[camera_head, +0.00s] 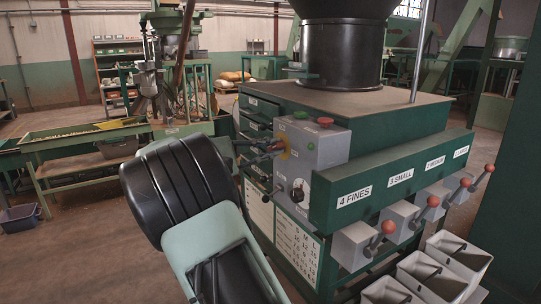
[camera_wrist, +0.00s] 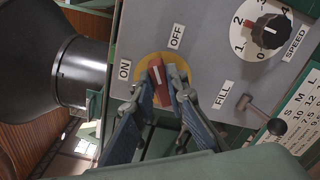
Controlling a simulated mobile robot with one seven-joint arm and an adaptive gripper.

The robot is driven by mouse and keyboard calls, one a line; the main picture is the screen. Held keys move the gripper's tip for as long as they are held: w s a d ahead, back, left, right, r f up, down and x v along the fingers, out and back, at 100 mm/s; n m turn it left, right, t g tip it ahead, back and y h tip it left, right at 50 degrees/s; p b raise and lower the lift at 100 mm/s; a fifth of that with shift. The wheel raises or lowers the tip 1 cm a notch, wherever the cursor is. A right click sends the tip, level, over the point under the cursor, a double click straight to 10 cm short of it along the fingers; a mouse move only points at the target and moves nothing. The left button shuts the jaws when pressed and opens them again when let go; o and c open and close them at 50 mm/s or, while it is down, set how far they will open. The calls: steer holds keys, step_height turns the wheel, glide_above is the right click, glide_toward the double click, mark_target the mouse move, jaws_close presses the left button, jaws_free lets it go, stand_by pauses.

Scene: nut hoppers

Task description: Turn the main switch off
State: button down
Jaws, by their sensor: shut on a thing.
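The main switch is a red handle (camera_wrist: 157,73) with a white mark on a yellow round plate (camera_wrist: 183,66). The handle points up in the wrist view, between the ON label (camera_wrist: 125,70) at left and the OFF label (camera_wrist: 177,36) at upper right. My gripper (camera_wrist: 163,80) has its two blue fingers shut on the red handle, one on each side. In the head view my gripper (camera_head: 269,148) reaches the grey control box (camera_head: 322,152) from the left. The fingers partly hide the switch there.
The speed knob (camera_wrist: 268,30) and fill lever (camera_wrist: 262,116) stick out close to the switch. Green (camera_head: 301,115) and red (camera_head: 325,122) buttons top the box. A green labelled beam (camera_head: 400,178) with red-knobbed levers juts out at right, above grey bins (camera_head: 462,250).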

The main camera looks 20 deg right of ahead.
steer(key=shift+s+f+m+b, duration=0.1)
steer(key=shift+f+m+b, duration=0.15)
steer(key=shift+m+b, duration=1.15)
steer(key=shift+f+m+b, duration=0.2)
steer(key=shift+m+b, duration=0.85)
steer(key=shift+m, duration=0.55)
steer(key=c, duration=1.9)
jaws_free()
steer(key=shift+r, duration=0.1)
steer(key=shift+c, duration=0.2)
steer(key=shift+a, duration=0.1)
steer(key=s+a, duration=0.2)
steer(key=a, duration=0.9)
steer(key=shift+s+a, duration=0.15)
steer(key=shift+a, duration=0.2)
